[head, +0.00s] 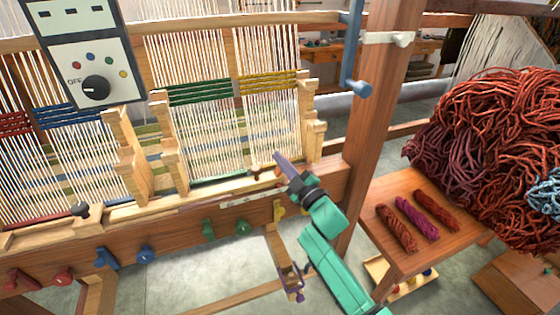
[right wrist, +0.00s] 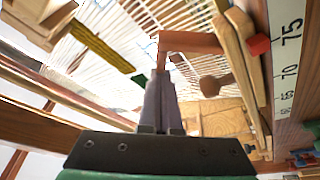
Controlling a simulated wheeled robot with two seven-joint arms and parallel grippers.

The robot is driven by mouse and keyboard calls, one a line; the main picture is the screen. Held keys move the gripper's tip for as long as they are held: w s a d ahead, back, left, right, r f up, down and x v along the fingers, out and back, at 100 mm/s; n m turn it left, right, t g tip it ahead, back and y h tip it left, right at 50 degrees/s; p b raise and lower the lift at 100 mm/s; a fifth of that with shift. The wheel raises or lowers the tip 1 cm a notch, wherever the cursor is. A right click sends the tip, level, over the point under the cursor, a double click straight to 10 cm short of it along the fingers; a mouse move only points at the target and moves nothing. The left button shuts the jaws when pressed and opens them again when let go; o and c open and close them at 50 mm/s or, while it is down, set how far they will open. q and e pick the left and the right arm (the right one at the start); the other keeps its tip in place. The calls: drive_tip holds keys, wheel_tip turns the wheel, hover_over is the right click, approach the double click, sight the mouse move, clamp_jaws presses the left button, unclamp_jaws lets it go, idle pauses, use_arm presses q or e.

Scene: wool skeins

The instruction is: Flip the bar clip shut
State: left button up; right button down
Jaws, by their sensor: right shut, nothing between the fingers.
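The loom's front bar (head: 150,205) runs across the head view below the warp threads. A small reddish-brown piece, which looks like the bar clip (right wrist: 190,42), shows just past my fingertips in the right wrist view. In the head view a small brown part (head: 255,171) shows at the right end of the bar, beside my fingers. My right gripper (head: 279,157) is shut and empty at that end; it also shows in the right wrist view (right wrist: 160,82). Whether its tips touch the clip, I cannot tell. My left gripper is not in view.
Wooden uprights (head: 308,115) stand close to my right gripper. A thick loom post (head: 375,130) rises to the right, with a blue crank (head: 359,88). A side table (head: 440,238) carries three skeins, beside a big wool heap (head: 490,150). A control box (head: 85,55) hangs upper left.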

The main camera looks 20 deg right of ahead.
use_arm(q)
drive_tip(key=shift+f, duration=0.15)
use_arm(e)
drive_tip(key=shift+d+m, duration=0.25)
drive_tip(key=shift+m, duration=0.25)
drive_tip(key=m, duration=0.1)
drive_tip(key=d+m+t+h+b, duration=0.1)
drive_tip(key=m, duration=0.1)
drive_tip(key=shift+d+f, duration=0.15)
drive_tip(key=shift+f, duration=0.1)
drive_tip(key=m, duration=0.1)
drive_tip(key=d+m+h, duration=0.1)
drive_tip(key=m, duration=0.1)
drive_tip(key=shift+w+d+f+m+t+h, duration=0.1)
drive_tip(key=shift+d+f+m+t+h, duration=0.05)
drive_tip(key=shift+f+m+t+h, duration=0.15)
wheel_tip(320, 180, up, 5)
drive_tip(key=p, duration=0.4)
use_arm(q)
drive_tip(key=b, duration=0.1)
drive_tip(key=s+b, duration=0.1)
drive_tip(key=b, duration=0.1)
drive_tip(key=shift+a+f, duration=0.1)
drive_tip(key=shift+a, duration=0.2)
use_arm(e)
drive_tip(key=a+f+v, duration=0.1)
drive_tip(key=v, duration=0.9)
drive_tip(key=shift+f, duration=0.15)
